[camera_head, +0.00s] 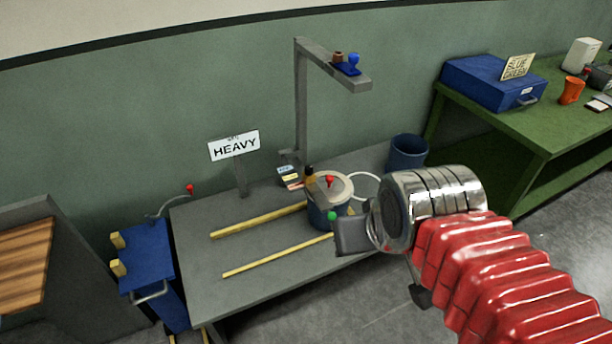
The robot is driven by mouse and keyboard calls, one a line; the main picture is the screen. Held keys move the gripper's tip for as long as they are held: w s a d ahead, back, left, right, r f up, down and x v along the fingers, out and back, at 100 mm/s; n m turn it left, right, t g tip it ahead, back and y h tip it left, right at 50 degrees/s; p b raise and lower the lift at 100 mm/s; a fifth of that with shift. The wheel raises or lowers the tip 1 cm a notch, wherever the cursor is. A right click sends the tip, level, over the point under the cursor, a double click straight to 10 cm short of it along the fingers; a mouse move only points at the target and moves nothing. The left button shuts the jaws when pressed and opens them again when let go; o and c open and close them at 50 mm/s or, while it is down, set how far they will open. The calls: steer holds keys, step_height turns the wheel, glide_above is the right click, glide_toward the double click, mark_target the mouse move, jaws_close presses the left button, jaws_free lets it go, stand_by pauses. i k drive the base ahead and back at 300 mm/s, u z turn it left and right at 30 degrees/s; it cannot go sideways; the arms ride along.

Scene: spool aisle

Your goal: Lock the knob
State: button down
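Several small knobs show, and I cannot tell which one is the task's knob. A red knob (329,182) sits on top of a blue drum with a pale rim (343,185) on the grey table. A green knob (331,216) shows at the drum's front. A blue knob (353,59) sits on the end of an overhead grey arm (340,72). My gripper (350,236) is in front of the drum's right side, close to the green knob. Only one dark block of it shows, so its opening is hidden. I cannot tell whether it touches anything.
Two yellow rails (258,220) lie on the grey table (215,265). A HEAVY sign (234,146) stands behind them. A blue cart (147,255) with a red-tipped lever (190,188) is left. A blue bin (407,152) and a green bench (545,135) are right.

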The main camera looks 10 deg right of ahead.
mark_target(309, 170)
steer(key=z, duration=0.05)
steer(key=i, duration=1)
steer(key=u, duration=0.05)
